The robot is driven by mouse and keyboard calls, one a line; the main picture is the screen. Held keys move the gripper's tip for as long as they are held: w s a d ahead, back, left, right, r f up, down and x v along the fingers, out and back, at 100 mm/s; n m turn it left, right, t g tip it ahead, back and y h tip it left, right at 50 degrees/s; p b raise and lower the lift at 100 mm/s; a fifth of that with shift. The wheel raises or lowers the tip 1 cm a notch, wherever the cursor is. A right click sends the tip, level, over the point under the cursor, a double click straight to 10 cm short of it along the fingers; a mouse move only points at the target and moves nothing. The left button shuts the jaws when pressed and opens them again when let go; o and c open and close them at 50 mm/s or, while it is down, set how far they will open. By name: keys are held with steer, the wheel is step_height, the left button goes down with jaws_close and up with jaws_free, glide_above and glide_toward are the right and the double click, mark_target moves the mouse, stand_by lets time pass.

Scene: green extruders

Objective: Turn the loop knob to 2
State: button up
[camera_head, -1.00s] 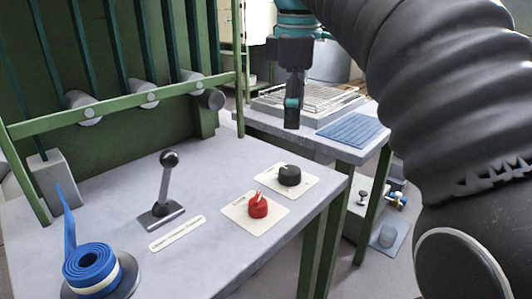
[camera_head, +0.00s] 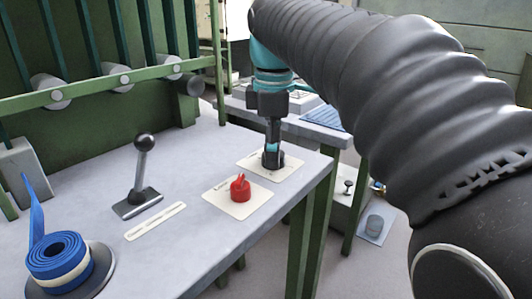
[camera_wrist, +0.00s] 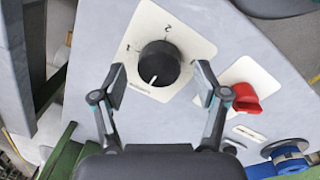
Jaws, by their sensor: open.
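A round black knob (camera_wrist: 159,63) sits on a white plate (camera_wrist: 200,45) marked 1 and 2, with small lettering too small to read surely. Its white pointer line points down and slightly left in the wrist view, away from both numbers. My gripper (camera_wrist: 160,86) is open, with one finger on each side of the knob and gaps between them. In the head view my gripper (camera_head: 272,150) points down at the black knob and partly hides it. A red knob (camera_head: 240,187) sits on its own white plate (camera_head: 222,205) beside it; it also shows in the wrist view (camera_wrist: 246,98).
A black-topped lever (camera_head: 142,170) stands left on the grey table (camera_head: 185,240). A blue strap roll (camera_head: 60,262) lies at the front left. A green frame with rollers (camera_head: 125,80) stands behind. The table's right edge is close to the black knob.

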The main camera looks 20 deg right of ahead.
steer(key=shift+f, duration=0.45)
steer(key=c, duration=1.2)
steer(key=shift+o, duration=0.2)
